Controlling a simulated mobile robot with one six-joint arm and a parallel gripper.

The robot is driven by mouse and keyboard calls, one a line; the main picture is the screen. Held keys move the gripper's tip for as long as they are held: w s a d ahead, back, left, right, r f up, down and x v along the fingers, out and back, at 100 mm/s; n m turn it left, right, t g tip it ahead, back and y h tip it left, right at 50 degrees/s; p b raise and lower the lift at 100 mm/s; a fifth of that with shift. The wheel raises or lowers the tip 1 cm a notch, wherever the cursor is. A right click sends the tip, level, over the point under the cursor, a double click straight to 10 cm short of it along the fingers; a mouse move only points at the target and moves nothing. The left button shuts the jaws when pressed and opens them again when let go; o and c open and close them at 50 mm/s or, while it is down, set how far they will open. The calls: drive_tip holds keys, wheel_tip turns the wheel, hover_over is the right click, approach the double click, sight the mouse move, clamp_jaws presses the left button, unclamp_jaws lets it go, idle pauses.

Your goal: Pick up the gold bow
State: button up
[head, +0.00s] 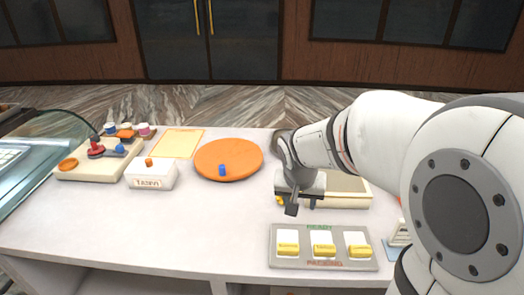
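A small gold-yellow piece (280,200) shows just left of my gripper's fingers, over or on the white counter; it may be the gold bow, but it is too small and partly covered to be sure. My gripper (302,206) points down at the middle right of the counter, beside a beige tray. Its two dark fingers look apart, with nothing seen between them. Whether the fingers touch the counter or tray is not clear.
A packing tray (275,261) with several yellow-topped white boxes stands in front. An orange round board (240,150) carries a blue piece (222,170). The beige tray (350,203) sits partly behind my gripper. A white labelled box (152,175) stands left. The front-left counter is clear.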

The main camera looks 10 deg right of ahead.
drive_tip(key=w+f+p, duration=0.1)
drive_tip(key=w, duration=0.2)
drive_tip(key=w+a+f+m+p, duration=0.1)
drive_tip(key=w, duration=0.3)
drive_tip(key=w+a+f+m+p, duration=0.1)
drive_tip(key=w+f, duration=0.1)
drive_tip(key=w, duration=0.2)
drive_tip(key=shift+t+h, duration=0.3)
drive_tip(key=shift+p+x, duration=0.85)
drive_tip(key=shift+x, duration=1.85)
drive_tip(key=shift+s+d, duration=0.15)
drive_tip(key=shift+d, duration=0.05)
clamp_jaws()
